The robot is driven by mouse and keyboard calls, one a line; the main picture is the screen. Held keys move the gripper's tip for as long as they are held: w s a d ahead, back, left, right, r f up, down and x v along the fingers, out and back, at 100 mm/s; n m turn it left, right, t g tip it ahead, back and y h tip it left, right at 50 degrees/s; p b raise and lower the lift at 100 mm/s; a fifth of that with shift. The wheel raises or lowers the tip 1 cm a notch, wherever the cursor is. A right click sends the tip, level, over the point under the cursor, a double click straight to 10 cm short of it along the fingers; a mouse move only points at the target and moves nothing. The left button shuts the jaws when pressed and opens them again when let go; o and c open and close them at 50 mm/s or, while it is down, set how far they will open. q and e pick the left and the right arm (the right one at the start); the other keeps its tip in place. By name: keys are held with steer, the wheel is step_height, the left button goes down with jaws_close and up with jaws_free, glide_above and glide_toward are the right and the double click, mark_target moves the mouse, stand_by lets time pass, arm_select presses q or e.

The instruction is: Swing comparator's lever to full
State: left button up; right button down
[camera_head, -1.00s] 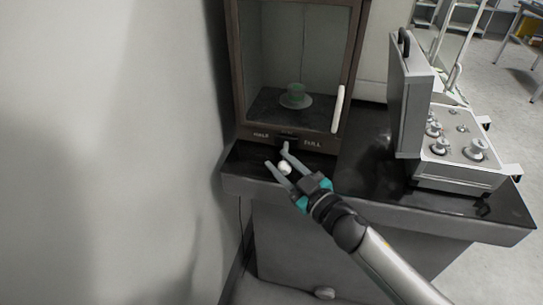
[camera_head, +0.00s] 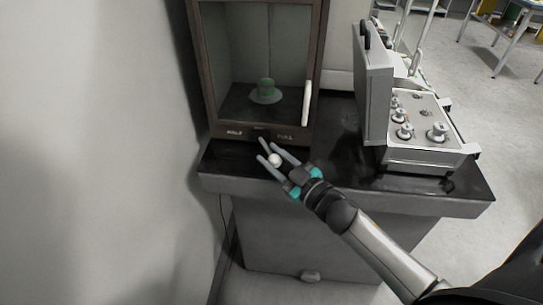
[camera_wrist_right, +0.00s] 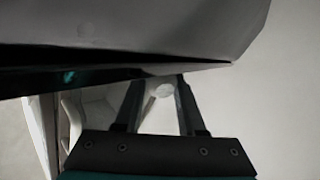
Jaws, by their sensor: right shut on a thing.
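The comparator (camera_head: 207,75) is a brown-framed glass cabinet on a dark table, with HALF and FULL labels on its front sill. Its lever comes out from the sill between the labels and ends in a white ball knob (camera_head: 275,160). The knob sits to the right of the pivot, towards the FULL side. My right gripper (camera_head: 271,154) is shut on the knob, one finger on each side. Most of the lever's shaft is hidden by the fingers. My left gripper is not in view.
A green-topped item on a saucer (camera_head: 265,92) stands inside the cabinet. An open grey case (camera_head: 430,160) with several metal weights stands on the table (camera_head: 345,180) at the right. A blank wall (camera_head: 90,150) is close on the left.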

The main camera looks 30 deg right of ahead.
steer(key=shift+d+f, duration=0.15)
steer(key=shift+f, duration=0.2)
steer(key=c, duration=0.7)
jaws_free()
steer(key=o, duration=0.5)
steer(key=shift+r, duration=0.15)
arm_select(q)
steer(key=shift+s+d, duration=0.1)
arm_select(e)
steer(key=shift+o, duration=0.2)
